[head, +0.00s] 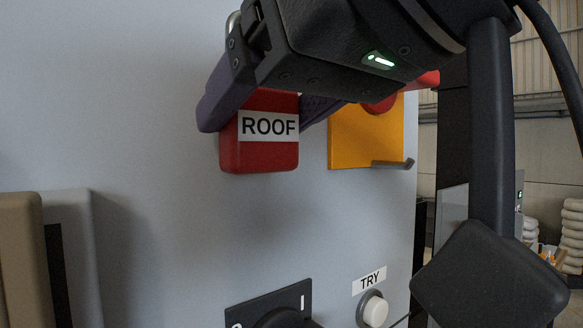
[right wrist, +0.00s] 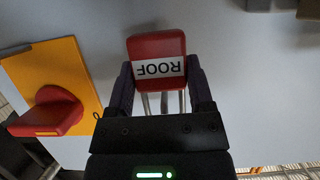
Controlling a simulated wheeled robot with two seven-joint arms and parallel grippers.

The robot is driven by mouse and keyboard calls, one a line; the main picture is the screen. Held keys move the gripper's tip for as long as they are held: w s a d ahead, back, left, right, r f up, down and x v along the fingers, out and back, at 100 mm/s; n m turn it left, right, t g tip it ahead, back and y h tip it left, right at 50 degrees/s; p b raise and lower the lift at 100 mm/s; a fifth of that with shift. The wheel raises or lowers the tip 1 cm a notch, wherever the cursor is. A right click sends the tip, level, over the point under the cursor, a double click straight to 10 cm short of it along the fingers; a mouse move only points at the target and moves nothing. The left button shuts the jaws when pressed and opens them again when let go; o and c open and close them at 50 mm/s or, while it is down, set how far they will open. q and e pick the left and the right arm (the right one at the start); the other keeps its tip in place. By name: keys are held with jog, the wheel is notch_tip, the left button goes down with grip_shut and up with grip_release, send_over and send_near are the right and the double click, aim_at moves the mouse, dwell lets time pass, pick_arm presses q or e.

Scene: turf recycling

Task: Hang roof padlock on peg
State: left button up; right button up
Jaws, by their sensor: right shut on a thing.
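The red padlock (head: 258,155) with a white ROOF label is held in my right gripper (head: 262,108), in front of the grey panel. In the right wrist view, the padlock (right wrist: 156,48) sits between the two dark fingers of the gripper (right wrist: 160,88), and its metal shackle runs back toward the palm. A grey peg (head: 393,164) sticks out at the lower right of a yellow plate (head: 350,138), to the right of the padlock and apart from it. My left gripper is in neither view.
A red knob (right wrist: 50,112) is on the yellow plate, mostly hidden by my arm in the head view. Below are a dark rotary switch (head: 280,308) and a white button (head: 374,310) under a TRY label. A beige and grey box (head: 70,250) juts out at the lower left.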

dwell(0.4)
jog(key=shift+w+a+f, duration=0.3)
jog(key=shift+w, duration=0.1)
dwell(0.4)
jog(key=shift+w+a+f+b, duration=0.1)
jog(key=shift+f+b, duration=0.05)
jog(key=shift+b, duration=0.15)
jog(key=shift+f, duration=0.15)
dwell(0.4)
jog(key=o, duration=1.3)
jog(key=shift+s+d+b, duration=0.2)
jog(key=shift+s+b, duration=0.05)
jog(key=shift+b, duration=0.1)
jog(key=b+v, duration=0.2)
jog(key=v, duration=0.7)
jog(key=shift+d, duration=0.1)
